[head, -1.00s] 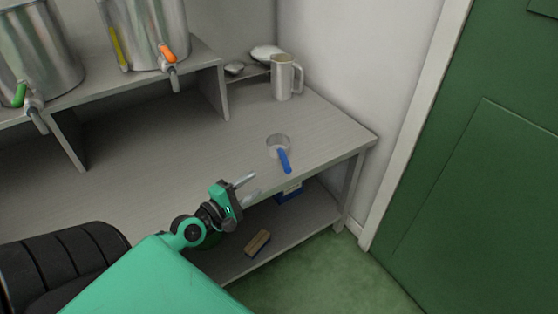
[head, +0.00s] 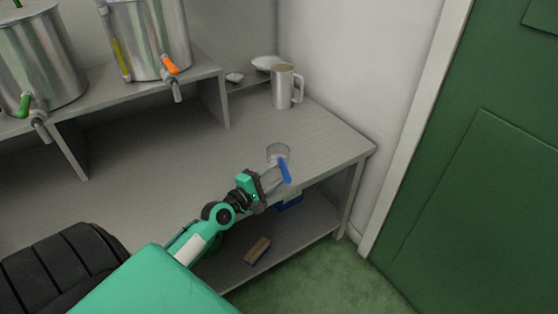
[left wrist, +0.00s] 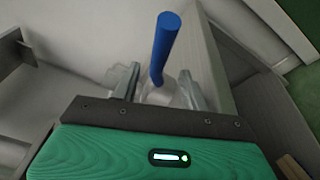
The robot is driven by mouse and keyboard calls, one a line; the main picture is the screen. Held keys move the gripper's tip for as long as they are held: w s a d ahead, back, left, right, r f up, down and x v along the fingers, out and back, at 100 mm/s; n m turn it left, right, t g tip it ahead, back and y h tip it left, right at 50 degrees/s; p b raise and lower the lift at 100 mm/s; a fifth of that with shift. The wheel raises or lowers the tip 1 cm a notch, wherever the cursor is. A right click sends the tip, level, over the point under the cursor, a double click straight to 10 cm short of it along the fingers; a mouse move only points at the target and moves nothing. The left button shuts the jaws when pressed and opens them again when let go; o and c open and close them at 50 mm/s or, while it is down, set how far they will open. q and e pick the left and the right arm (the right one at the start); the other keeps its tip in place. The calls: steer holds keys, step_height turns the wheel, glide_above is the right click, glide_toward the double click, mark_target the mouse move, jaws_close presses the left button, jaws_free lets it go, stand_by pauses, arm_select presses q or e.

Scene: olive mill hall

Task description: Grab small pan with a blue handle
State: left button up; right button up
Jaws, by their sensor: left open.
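The small pan (head: 279,150) is a little silvery cup with a blue handle (head: 285,171), and it sits near the front right of the grey table. My left gripper (head: 276,172) is open at the pan, its fingers reaching toward the blue handle. In the left wrist view the blue handle (left wrist: 164,50) stands between and beyond the two open fingertips (left wrist: 157,84). The pan's cup (left wrist: 158,94) shows partly there, below the handle. Whether the fingers touch the handle I cannot tell. My right gripper is not in view.
A metal jug (head: 284,87) stands at the table's back right corner. Steel tanks with an orange tap (head: 169,64) and a green tap (head: 25,103) stand on a raised shelf. A brush-like block (head: 257,250) lies on the lower shelf. The table (head: 150,180) is mostly clear.

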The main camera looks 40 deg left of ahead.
mark_target(283, 167)
arm_select(q)
steer(key=shift+w+d+r, duration=0.1)
steer(key=shift+w+d, duration=0.05)
steer(key=shift+w, duration=1.1)
steer(key=shift+w+d, duration=0.1)
steer(key=shift+w, duration=1.1)
jaws_close()
